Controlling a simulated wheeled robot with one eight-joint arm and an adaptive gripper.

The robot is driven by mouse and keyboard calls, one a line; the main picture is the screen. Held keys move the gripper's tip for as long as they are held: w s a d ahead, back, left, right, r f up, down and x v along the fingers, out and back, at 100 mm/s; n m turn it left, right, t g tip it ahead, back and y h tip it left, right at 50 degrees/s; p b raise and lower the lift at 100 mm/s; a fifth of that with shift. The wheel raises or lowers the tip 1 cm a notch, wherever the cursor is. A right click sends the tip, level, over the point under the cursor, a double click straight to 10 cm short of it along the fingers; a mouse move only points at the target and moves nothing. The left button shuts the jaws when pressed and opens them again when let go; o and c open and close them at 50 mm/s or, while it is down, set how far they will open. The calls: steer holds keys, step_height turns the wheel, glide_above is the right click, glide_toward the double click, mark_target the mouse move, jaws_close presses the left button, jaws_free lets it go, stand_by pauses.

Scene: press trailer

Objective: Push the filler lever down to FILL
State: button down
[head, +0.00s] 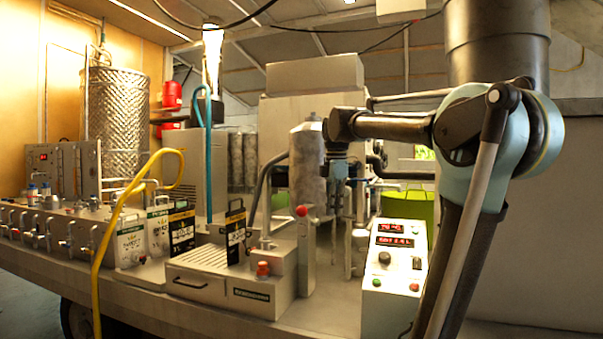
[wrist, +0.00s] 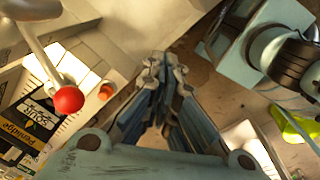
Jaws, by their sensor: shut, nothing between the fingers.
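The filler lever (head: 302,211) ends in a red ball knob, which shows above the filler's upright post in the head view. In the wrist view the knob and pale rod of the lever (wrist: 68,99) are at the left, with the rod running up toward the top left. My gripper (head: 337,208) points down, just right of the knob in the head view. In the wrist view my gripper (wrist: 163,62) has its fingertips together and empty, apart from the knob. No FILL mark can be read.
The filler (head: 232,287) has a slotted tray with a black labelled pouch (head: 236,236) and a red button (head: 263,269). A control box (head: 394,268) with red displays stands to the right. A yellow hose (head: 103,232) hangs in front. A green tub (head: 407,207) is behind.

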steer(key=w+a+r+n, duration=0.9)
steer(key=a+r+n, duration=0.1)
steer(key=r+n, duration=0.1)
steer(key=shift+w+a+r+g, duration=0.2)
steer(key=shift+w+a+g, duration=0.05)
steer(key=shift+w+g, duration=0.15)
steer(key=shift+f, duration=0.1)
glide_above(300, 216)
steer(key=w, duration=0.2)
steer(key=shift+s+d+f, duration=0.1)
steer(key=shift+d+f, duration=0.05)
steer(key=shift+f, duration=2.2)
steer(key=shift+s+d+f, duration=0.1)
steer(key=shift+f, duration=2.25)
steer(key=shift+s+a+f, duration=0.1)
steer(key=shift+s+f, duration=0.15)
steer(key=shift+f, duration=0.45)
steer(key=shift+s+a+f, duration=0.1)
steer(key=shift+s+f, duration=0.1)
steer(key=shift+f, duration=0.5)
steer(key=shift+s+f, duration=0.15)
steer(key=shift+f, duration=1.05)
steer(key=shift+s+f, duration=0.15)
steer(key=shift+f, duration=1)
